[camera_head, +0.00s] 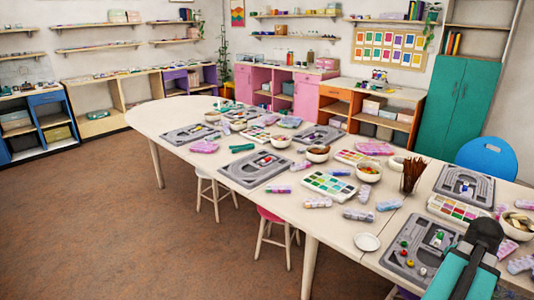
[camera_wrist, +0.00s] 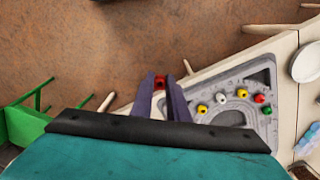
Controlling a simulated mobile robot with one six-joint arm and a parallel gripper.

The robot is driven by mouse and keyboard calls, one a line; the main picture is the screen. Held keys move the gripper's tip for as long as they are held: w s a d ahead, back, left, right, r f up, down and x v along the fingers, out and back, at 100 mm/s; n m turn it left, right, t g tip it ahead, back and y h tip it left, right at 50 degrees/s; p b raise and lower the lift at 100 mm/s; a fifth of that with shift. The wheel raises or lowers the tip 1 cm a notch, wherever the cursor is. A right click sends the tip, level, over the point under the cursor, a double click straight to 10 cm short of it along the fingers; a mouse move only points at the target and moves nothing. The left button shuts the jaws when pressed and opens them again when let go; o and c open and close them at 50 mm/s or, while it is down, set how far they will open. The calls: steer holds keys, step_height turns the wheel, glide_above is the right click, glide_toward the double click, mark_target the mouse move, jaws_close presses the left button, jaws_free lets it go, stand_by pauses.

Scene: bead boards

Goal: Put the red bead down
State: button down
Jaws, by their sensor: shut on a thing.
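My gripper (camera_wrist: 160,84) is shut on a red bead (camera_wrist: 160,80), which sits between the dark fingertips in the wrist view. The fingertips appear just past the left edge of a grey bead board (camera_wrist: 222,82), over or near the floor in that view; their height is not clear. Another red bead (camera_wrist: 259,98) lies on the board with two yellow beads (camera_wrist: 202,109), (camera_wrist: 242,93), a white bead (camera_wrist: 221,97) and a green bead (camera_wrist: 267,110). The same board (camera_head: 400,246) is at the lower right in the head view, where my black and teal arm hides the fingertips.
A white dish (camera_head: 367,242) lies left of the board on the long table (camera_head: 335,232). A cup of brown sticks (camera_head: 411,176), bowls, palettes and further boards crowd the tabletop behind. A green chair (camera_wrist: 22,124) stands at the left in the wrist view.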

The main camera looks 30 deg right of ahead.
steer(key=w+a+r+n, duration=0.1)
steer(key=w+a+n, duration=0.2)
steer(key=w+a, duration=0.5)
steer(key=w+a+n, duration=0.2)
steer(key=w+a, duration=0.2)
steer(key=w, duration=0.9)
steer(key=w+a+r+n, duration=0.1)
steer(key=w+a+n, duration=0.2)
steer(key=w+a, duration=0.5)
steer(key=w+a+r+n, duration=0.1)
steer(key=w+a+n, duration=0.1)
steer(key=w+a, duration=0.4)
steer(key=w+a+r+n, duration=0.1)
steer(key=w+a, duration=0.5)
steer(key=a, duration=0.9)
steer(key=w+a+r+n, duration=0.1)
steer(key=w+a+n, duration=0.3)
steer(key=w+a, duration=0.3)
steer(key=a, duration=0.4)
steer(key=shift+r, duration=0.35)
steer(key=shift+n, duration=0.3)
steer(key=n, duration=1.1)
